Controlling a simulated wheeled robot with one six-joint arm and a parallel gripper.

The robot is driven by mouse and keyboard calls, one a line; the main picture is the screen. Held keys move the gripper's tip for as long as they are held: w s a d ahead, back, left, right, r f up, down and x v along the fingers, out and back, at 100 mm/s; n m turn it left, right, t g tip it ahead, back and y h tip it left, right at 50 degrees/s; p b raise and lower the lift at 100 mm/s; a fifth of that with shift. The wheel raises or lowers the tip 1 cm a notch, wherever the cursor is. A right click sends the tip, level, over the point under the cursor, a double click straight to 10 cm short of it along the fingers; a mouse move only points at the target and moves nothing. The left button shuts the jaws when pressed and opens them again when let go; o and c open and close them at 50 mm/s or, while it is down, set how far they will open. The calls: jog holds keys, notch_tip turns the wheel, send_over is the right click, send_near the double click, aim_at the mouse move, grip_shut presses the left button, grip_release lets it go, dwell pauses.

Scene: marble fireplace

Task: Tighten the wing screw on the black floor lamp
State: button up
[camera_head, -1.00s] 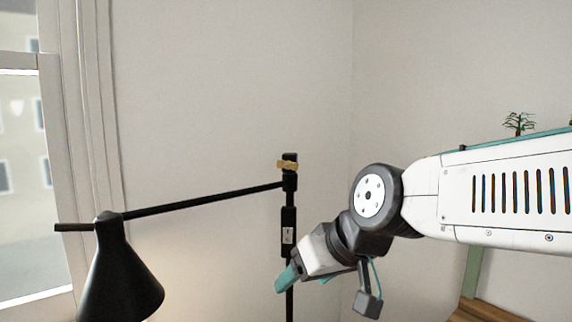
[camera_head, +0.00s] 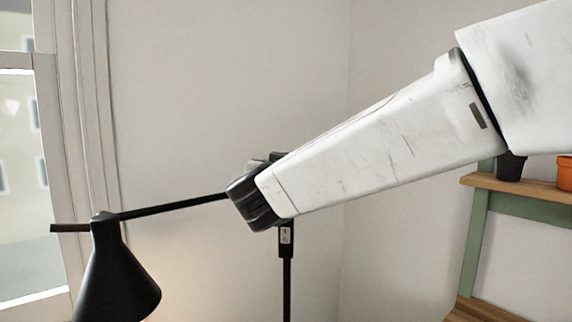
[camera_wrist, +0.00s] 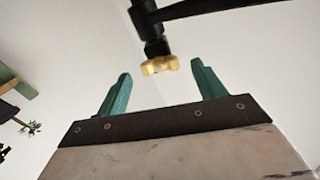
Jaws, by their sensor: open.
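The black floor lamp has a cone shade (camera_head: 117,275) at the left of the head view, a thin arm running right, and an upright pole (camera_head: 287,285). My arm hides the joint at the top of the pole in that view. In the wrist view the yellow wing screw (camera_wrist: 160,65) sits at the end of the black lamp joint (camera_wrist: 152,28). My gripper (camera_wrist: 161,85) is open with its two teal fingers apart. The screw shows between and just beyond the fingertips, with no visible contact. The fingers are hidden in the head view.
A window (camera_head: 25,180) is at the left. A green-framed wooden shelf (camera_head: 520,189) with a dark pot (camera_head: 510,167) and an orange pot (camera_head: 565,171) stands at the right. Plain wall lies behind the lamp.

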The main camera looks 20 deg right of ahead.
jog(key=x, duration=0.6)
jog(key=shift+w+d, duration=0.15)
jog(key=shift+w, duration=0.1)
jog(key=c, duration=1)
